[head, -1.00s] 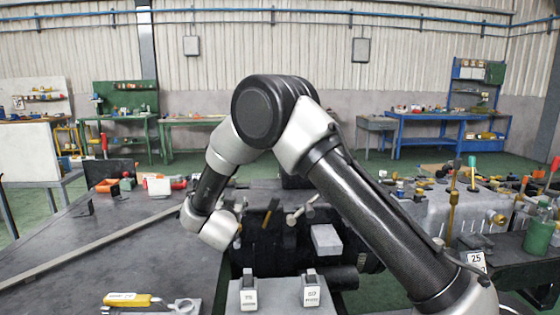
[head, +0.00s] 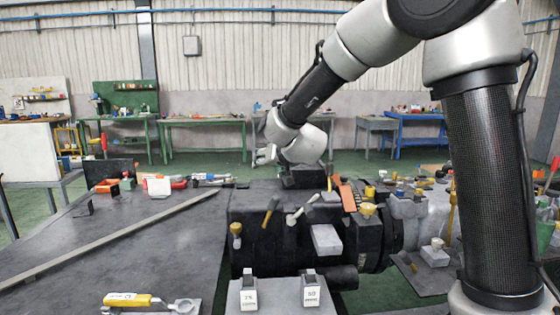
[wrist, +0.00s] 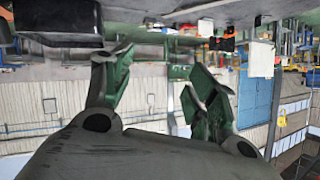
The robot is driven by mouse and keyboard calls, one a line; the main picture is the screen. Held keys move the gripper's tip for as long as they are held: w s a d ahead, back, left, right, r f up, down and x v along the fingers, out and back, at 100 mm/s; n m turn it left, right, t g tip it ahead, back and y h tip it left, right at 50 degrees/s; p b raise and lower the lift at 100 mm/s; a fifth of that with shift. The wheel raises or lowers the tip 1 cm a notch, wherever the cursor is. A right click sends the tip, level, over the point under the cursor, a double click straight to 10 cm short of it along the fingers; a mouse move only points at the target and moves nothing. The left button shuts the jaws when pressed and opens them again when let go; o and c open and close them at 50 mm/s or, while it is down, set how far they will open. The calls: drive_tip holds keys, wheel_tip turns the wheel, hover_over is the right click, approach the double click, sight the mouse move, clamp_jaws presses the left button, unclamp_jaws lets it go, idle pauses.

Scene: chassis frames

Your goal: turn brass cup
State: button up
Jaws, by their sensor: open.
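In the head view a brass-coloured cup (head: 368,209) stands on the right part of a dark machine body (head: 275,255). Another small brass-coloured cup-like piece (head: 236,230) is on its left front. I cannot tell which is the task's cup. My arm comes in from the upper right, and its wrist end is above and behind the machine body. The fingers cannot be made out in the head view. In the wrist view my gripper (wrist: 160,78) is open, its green-lined fingers apart with nothing between them. No brass cup can be made out there.
Hammer-like levers (head: 270,211), an orange piece (head: 347,196) and a pale block (head: 326,239) crowd the machine. A dark table (head: 130,240) at left carries a long bar and a yellow-handled tool (head: 130,299). A dark block (wrist: 58,20) shows in the wrist view.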

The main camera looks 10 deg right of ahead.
drive_tip(key=shift+g, duration=0.4)
drive_tip(key=s+d, duration=0.1)
drive_tip(key=s+d+r, duration=0.1)
drive_tip(key=s+d, duration=0.1)
drive_tip(key=shift+s+r, duration=0.2)
drive_tip(key=shift+r, duration=0.1)
drive_tip(key=s+f+n+g, duration=0.2)
drive_tip(key=s+f+g, duration=0.4)
drive_tip(key=s, duration=0.4)
drive_tip(key=s+d+r+m+h, duration=0.1)
drive_tip(key=s+d+r+h, duration=0.1)
drive_tip(key=s+d, duration=0.9)
drive_tip(key=s+d+r+g+h, duration=0.1)
drive_tip(key=s+d, duration=1.1)
drive_tip(key=s, duration=0.4)
drive_tip(key=shift+r+m+h, duration=0.4)
